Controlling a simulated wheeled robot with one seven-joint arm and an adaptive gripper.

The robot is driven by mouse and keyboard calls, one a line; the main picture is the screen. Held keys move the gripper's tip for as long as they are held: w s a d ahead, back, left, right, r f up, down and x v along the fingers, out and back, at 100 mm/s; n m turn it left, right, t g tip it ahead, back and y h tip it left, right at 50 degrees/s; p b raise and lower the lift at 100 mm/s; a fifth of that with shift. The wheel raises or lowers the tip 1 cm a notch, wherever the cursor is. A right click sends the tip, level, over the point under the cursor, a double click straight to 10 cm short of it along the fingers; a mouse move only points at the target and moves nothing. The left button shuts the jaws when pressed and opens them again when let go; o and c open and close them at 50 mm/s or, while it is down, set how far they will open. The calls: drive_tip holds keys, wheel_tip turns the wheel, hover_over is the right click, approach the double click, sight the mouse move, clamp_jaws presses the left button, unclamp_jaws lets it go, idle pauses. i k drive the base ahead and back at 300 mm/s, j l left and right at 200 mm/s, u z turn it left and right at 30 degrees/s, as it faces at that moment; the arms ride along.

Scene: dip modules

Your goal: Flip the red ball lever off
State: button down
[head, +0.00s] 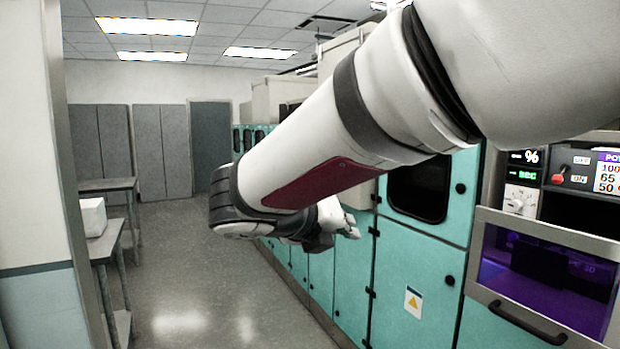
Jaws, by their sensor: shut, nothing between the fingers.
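The red ball lever (558,178) is on a dark panel at the right of the head view. OFF is printed above and ON below, just right of the lever. The ball hangs at the lower end of its short stem, level with ON. My gripper (350,221) is near the middle of the view, well to the left of the lever and apart from it. It is small here and partly hidden by my arm; its fingers are shut and empty.
Below the panel is a purple-lit window (550,268) with a black handle. A white knob (519,200) sits left of the lever. Teal cabinets (420,265) line the right side. A table (108,240) with a white box stands left. The aisle floor between is clear.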

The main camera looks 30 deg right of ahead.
sight(557, 180)
drive_tip(key=l+u, duration=0.1)
drive_tip(key=u, duration=0.85)
drive_tip(key=l+u, duration=0.15)
drive_tip(key=u, duration=0.85)
drive_tip(key=k+u, duration=0.1)
drive_tip(key=u, duration=0.35)
drive_tip(key=l+u, duration=0.1)
drive_tip(key=u, duration=0.4)
drive_tip(key=k+l+u, duration=0.1)
drive_tip(key=k+u, duration=0.3)
drive_tip(key=l+z, duration=0.1)
drive_tip(key=z, duration=1.25)
drive_tip(key=l+z, duration=0.15)
drive_tip(key=z, duration=0.75)
drive_tip(key=l+z, duration=0.15)
drive_tip(key=z, duration=0.75)
drive_tip(key=l+z, duration=0.1)
drive_tip(key=z, duration=0.35)
drive_tip(key=i+z, duration=0.1)
drive_tip(key=z, duration=0.85)
